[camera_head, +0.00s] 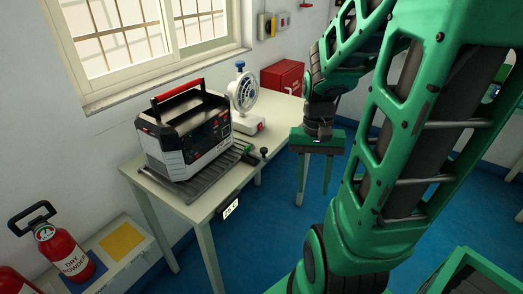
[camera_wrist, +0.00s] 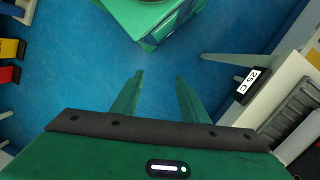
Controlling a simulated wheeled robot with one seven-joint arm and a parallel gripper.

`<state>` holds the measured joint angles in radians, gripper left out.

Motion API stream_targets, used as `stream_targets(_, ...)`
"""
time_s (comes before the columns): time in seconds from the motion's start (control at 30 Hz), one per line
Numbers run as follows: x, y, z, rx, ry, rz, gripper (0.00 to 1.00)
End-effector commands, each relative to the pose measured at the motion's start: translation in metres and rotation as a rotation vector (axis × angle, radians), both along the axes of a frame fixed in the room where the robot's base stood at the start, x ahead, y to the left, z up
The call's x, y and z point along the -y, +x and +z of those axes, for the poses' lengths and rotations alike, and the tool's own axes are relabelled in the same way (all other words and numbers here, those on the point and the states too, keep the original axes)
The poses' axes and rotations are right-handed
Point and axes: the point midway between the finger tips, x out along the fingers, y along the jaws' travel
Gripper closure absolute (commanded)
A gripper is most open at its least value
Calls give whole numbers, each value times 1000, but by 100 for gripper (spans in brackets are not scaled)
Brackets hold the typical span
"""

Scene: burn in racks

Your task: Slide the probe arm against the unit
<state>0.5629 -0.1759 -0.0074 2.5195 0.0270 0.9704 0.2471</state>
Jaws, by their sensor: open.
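The unit (camera_head: 188,135), a grey and black box with a red top handle, stands on a dark ridged plate (camera_head: 203,184) on the table. What looks like the probe arm (camera_head: 249,154), a small dark and green piece with a black knob (camera_head: 264,152), lies at the plate's right end, right of the unit. I cannot tell whether it touches the unit. My gripper (camera_head: 315,185) is open and empty, pointing down off the table's right side, apart from the probe arm. In the wrist view my open fingers (camera_wrist: 158,85) have only blue floor between them.
A white fan (camera_head: 243,95) stands behind the unit on the table (camera_head: 275,118), with a red box (camera_head: 283,76) farther back. A label reading 25 C (camera_wrist: 250,85) hangs on the table's front edge. Fire extinguishers (camera_head: 62,250) stand at left. Blue floor is free below my gripper.

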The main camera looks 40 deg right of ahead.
Motion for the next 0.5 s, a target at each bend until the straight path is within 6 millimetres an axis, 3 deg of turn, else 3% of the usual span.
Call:
stream_targets(0.23, 7, 16, -55, -93, 127, -216, 60)
stream_targets(0.5, 1, 34, -109, -141, 333, -463, 60)
